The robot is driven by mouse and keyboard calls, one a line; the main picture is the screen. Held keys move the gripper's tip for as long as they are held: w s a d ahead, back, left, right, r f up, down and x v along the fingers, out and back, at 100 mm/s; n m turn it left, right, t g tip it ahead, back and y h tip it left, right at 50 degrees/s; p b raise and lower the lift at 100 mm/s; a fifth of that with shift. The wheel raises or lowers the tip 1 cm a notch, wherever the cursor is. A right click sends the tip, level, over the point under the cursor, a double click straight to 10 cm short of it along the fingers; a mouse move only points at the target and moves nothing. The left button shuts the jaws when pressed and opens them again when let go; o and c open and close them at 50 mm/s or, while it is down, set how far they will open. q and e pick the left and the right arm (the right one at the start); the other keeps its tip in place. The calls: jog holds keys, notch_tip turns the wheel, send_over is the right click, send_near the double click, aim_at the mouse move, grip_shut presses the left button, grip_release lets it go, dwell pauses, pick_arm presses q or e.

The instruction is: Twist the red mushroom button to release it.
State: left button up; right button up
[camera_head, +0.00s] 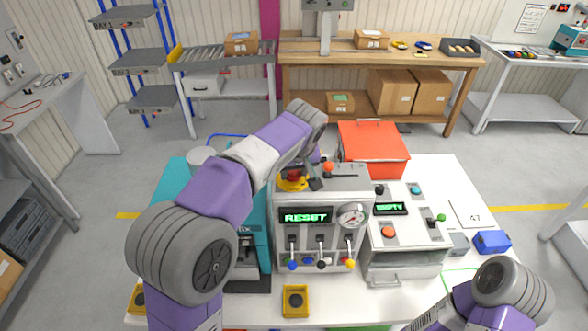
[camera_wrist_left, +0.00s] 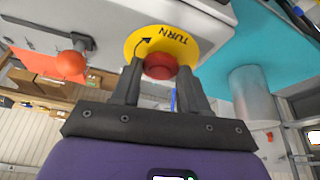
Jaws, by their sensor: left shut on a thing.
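The red mushroom button (camera_wrist_left: 160,66) sits on a yellow disc (camera_wrist_left: 186,42) marked "TURN" with a curved arrow. In the head view the button (camera_head: 293,175) is on top of the grey machine (camera_head: 322,191), partly hidden by my left gripper (camera_head: 314,178). In the left wrist view the left gripper (camera_wrist_left: 160,75) has a dark finger on each side of the button and is shut on it. The machine's display reads "RESET". Part of my right arm shows at the lower right of the head view, but its fingers are out of view.
An orange-red ball knob (camera_wrist_left: 71,66) stands near the button; it also shows in the head view (camera_head: 328,167). A red box (camera_head: 372,146) is behind the machine. A panel reading "EMPTY" (camera_head: 391,208) is to its right. A blue box (camera_head: 492,241) lies at the table's right.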

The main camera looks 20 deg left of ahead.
pick_arm(q)
jog(key=m, duration=0.1)
jog(key=m+h, duration=0.1)
jog(key=m, duration=0.1)
jog(key=shift+a+m+h+p, duration=0.25)
jog(key=shift+m+h+p, duration=0.05)
jog(key=shift+m+p, duration=0.1)
jog(key=m+h+p, duration=0.1)
jog(key=m, duration=0.2)
jog(key=shift+a, duration=0.1)
jog(key=shift+s+m, duration=0.1)
jog(key=shift+m, duration=0.4)
jog(key=shift+h, duration=0.3)
jog(key=o, duration=1.1)
jog(key=shift+c, duration=0.2)
